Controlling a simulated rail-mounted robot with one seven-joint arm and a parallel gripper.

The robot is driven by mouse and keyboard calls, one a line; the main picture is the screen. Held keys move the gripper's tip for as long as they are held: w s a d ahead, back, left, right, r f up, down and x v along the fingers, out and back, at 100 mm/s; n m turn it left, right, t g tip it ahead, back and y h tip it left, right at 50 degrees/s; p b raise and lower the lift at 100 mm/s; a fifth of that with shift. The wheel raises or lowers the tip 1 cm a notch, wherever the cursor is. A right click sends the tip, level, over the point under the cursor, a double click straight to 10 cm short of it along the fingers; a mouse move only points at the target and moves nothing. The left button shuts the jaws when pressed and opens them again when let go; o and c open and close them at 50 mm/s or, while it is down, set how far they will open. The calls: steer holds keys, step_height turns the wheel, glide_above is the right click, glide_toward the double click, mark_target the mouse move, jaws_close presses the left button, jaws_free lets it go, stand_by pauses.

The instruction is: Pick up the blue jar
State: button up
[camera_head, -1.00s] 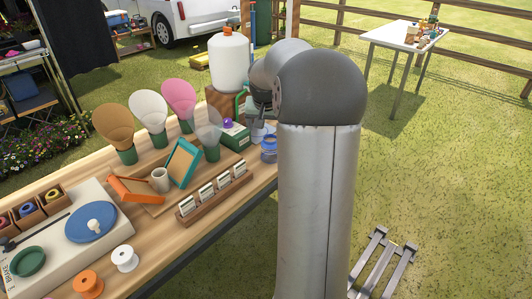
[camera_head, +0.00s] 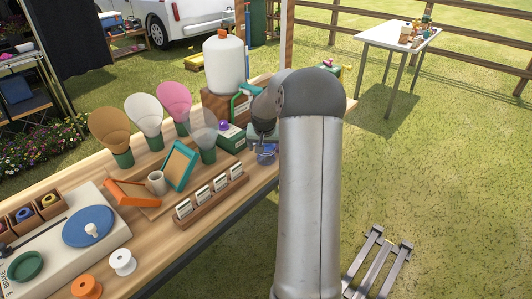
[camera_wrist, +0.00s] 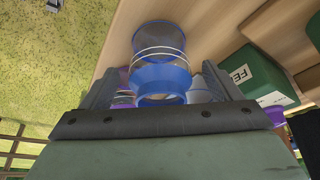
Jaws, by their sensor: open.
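The blue jar (camera_wrist: 162,72) is see-through with a blue rim and pale rings around it. In the wrist view it lies between the two open fingers of my gripper (camera_wrist: 155,88), with its rim towards the palm. In the head view the blue jar (camera_head: 266,155) stands near the table's right edge, partly covered by my gripper (camera_head: 264,140), which is over it from above. I cannot tell whether the fingers touch the jar.
A green box (camera_head: 231,137) with a purple item stands just left of the jar. A wooden card rack (camera_head: 211,198) is in front. A white tank (camera_head: 224,66) on a wooden block stands behind. Grass lies beyond the table's right edge.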

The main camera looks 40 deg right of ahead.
steer(key=c, duration=1.2)
steer(key=shift+r, duration=0.15)
